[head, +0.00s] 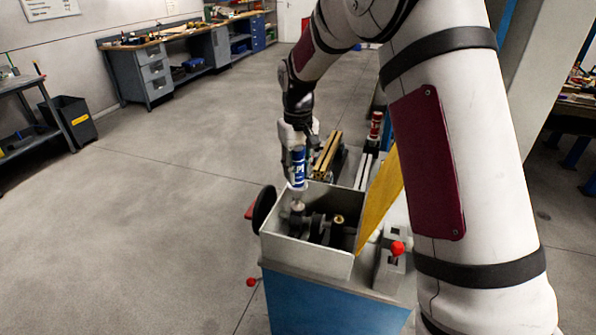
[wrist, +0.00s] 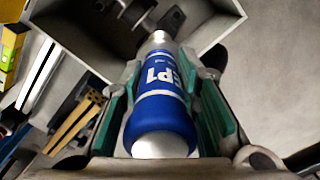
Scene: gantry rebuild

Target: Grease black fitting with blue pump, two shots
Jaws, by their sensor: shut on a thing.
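My gripper (head: 298,140) is shut on the blue pump (head: 299,168), holding it nose down over an open grey box (head: 305,255). In the wrist view the blue pump (wrist: 165,90), lettered "EP1", sits between the green-padded fingers of my gripper (wrist: 160,70). Its pale nose end points into the box (wrist: 205,20). A greyish knob-like fitting (head: 297,206) stands in the box just below the pump. A brass-coloured fitting (head: 339,219) stands to its right. I cannot tell which fitting is the black one, or whether the nose touches anything.
A black handwheel (head: 264,208) is on the box's left side. A yellow panel (head: 381,200) leans up at its right, with a red-knobbed lever (head: 397,248) nearby. A red canister (head: 375,126) and brass-coloured bars (head: 327,153) stand behind. Open floor lies left.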

